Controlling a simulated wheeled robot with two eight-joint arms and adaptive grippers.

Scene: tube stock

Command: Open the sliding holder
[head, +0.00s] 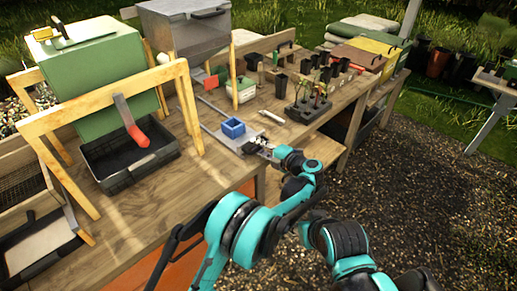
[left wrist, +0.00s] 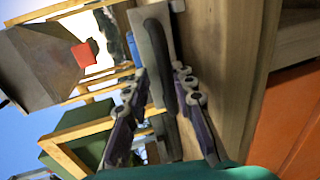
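The sliding holder is a flat grey plate (head: 233,142) on the wooden bench, with a small blue box (head: 232,128) on it. My left gripper (head: 259,149) is at its front edge. In the left wrist view the grey plate (left wrist: 146,32) carries a curved black handle (left wrist: 159,40). The fingers of my left gripper (left wrist: 160,84) are spread on both sides of this handle, the right finger closer to it. I cannot tell whether either finger touches it. The blue box shows partly behind the plate in that view. My right gripper is out of the head view.
A green box on a wooden frame (head: 183,73) stands left above a black tray (head: 130,166). A grey metal hopper (head: 186,24) stands behind. A black pot tray with seedlings (head: 308,108) and a white tube (head: 272,116) lie right of the holder. Gravel is in front.

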